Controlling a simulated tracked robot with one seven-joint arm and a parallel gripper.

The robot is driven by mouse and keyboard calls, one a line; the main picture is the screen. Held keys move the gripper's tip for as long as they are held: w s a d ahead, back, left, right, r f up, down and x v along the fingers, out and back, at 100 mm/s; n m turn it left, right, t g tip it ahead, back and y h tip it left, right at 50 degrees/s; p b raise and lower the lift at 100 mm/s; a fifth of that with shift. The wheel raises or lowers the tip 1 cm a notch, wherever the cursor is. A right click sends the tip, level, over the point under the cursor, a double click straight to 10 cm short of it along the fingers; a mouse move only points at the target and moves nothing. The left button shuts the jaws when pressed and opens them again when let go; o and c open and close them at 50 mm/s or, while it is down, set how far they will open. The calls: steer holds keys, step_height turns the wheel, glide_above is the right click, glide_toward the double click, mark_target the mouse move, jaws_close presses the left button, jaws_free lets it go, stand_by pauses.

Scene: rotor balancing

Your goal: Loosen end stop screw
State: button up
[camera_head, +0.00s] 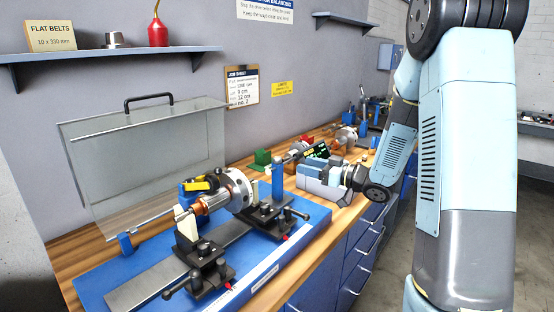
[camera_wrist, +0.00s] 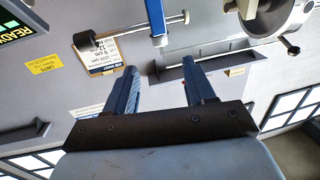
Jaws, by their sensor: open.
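The balancing stand has a blue base (camera_head: 130,270) and carries a rotor with a silver disc (camera_head: 236,188) and copper winding. A blue upright post (camera_head: 278,180) stands at the rotor's right end, and a small blue block (camera_head: 125,243) at its left end. In the wrist view a blue post (camera_wrist: 155,18) carries a thin rod with a black knob (camera_wrist: 88,40), seemingly the end stop screw. My gripper (camera_wrist: 160,68) is open and empty, its fingers apart from post and knob. In the head view my gripper (camera_head: 322,180) is right of the post; its fingertips are unclear.
A clear hinged guard (camera_head: 150,165) stands behind the rotor. A display (camera_head: 318,150) and other bench tools are behind my gripper. Black clamp handles (camera_head: 178,288) stick out at the front. The wall bears a job sheet (camera_head: 242,87) and shelf (camera_head: 110,55).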

mark_target(277, 157)
steer(key=x, duration=1.2)
steer(key=shift+s, duration=0.1)
steer(key=shift+c, duration=0.3)
steer(key=c, duration=0.9)
